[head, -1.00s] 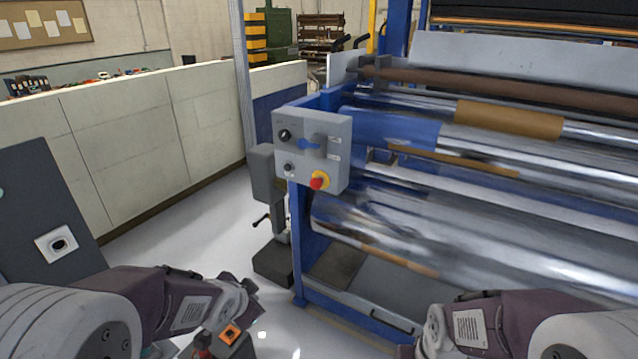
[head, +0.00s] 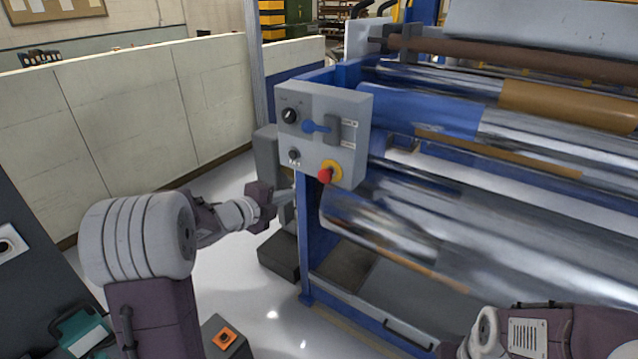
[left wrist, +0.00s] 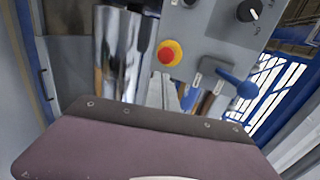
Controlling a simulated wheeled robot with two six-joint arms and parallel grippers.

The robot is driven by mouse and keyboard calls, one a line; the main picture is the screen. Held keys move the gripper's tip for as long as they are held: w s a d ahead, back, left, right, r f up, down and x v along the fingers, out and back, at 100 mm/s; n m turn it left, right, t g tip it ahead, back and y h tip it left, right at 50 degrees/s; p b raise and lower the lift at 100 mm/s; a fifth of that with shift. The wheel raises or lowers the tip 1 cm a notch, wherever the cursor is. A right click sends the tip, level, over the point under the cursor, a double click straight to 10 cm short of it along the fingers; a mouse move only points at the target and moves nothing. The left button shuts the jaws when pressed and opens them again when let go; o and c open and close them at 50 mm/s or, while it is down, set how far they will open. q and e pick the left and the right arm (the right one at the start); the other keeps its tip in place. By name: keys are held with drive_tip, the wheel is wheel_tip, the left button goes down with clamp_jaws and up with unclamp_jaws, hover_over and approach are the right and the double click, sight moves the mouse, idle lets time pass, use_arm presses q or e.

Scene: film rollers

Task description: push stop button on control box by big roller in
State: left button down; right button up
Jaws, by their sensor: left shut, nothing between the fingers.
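The grey control box (head: 315,105) is mounted on the blue frame at the near left end of the roller machine. Its red stop button (head: 325,175) sits on a yellow ring at the lower right of the box face. The left wrist view also shows the red button (left wrist: 166,56) on its yellow surround. My left gripper (head: 287,195) is shut and empty, left of and slightly below the red button, apart from it. In the left wrist view its narrow fingers (left wrist: 187,93) show just below the button. My right arm shows at the lower right; its fingers are hidden.
The box also carries a black knob (head: 289,115), a blue lever switch (head: 316,127) and a small knob (head: 294,155). Large shiny rollers (head: 400,225) lie right of the box. A pale low wall (head: 120,120) stands at left.

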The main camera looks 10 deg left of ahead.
use_arm(q)
drive_tip(key=w, duration=0.1)
approach(323, 179)
drive_tip(key=w+d+f, duration=0.1)
drive_tip(key=w+f, duration=0.1)
drive_tip(key=w, duration=0.1)
drive_tip(key=w+d+p, duration=0.1)
drive_tip(key=w, duration=0.1)
drive_tip(key=shift+w+d+r, duration=0.1)
drive_tip(key=shift+w+r, duration=0.05)
drive_tip(key=shift+r, duration=0.05)
drive_tip(key=shift+w+f, duration=0.1)
drive_tip(key=shift+w, duration=0.2)
use_arm(e)
drive_tip(key=shift+w+r, duration=0.35)
drive_tip(key=shift+r, duration=0.25)
use_arm(q)
drive_tip(key=shift+d, duration=0.1)
